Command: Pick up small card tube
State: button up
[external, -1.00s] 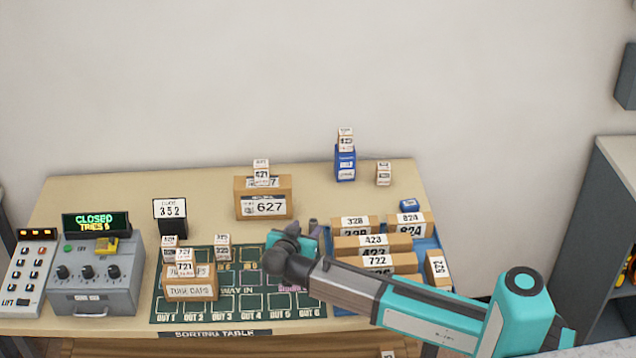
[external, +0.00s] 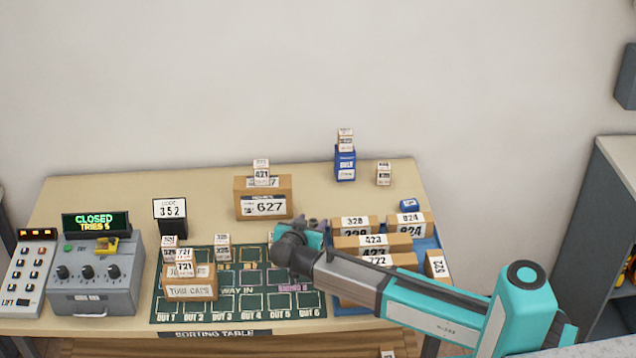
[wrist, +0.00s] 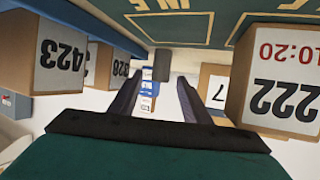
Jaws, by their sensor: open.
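I cannot pick out the small card tube with certainty in either view. My gripper (external: 317,225) is over the right part of the green mat, pointing toward the back of the table. In the wrist view its two dark fingers (wrist: 163,88) are spread apart, with nothing seen held. A small dark grey shape (wrist: 162,65) shows beyond and between them; I cannot tell what it is. A blue box with small white boxes (wrist: 147,97) also shows between them, farther off. My gripper and forearm hide part of the mat.
Numbered cartons (external: 372,243) crowd the blue tray on the right. The 627 box (external: 264,207) stands behind left, and the blue box stack (external: 345,163) at the back. A 222 carton (wrist: 285,85) is close on the wrist view's right.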

dwell(0.3)
grip_shut()
jog(key=shift+r, duration=0.2)
notch_tip(320, 180, up, 10)
jog(key=b, duration=0.1)
jog(key=shift+f, duration=0.15)
dwell(0.6)
dwell(0.5)
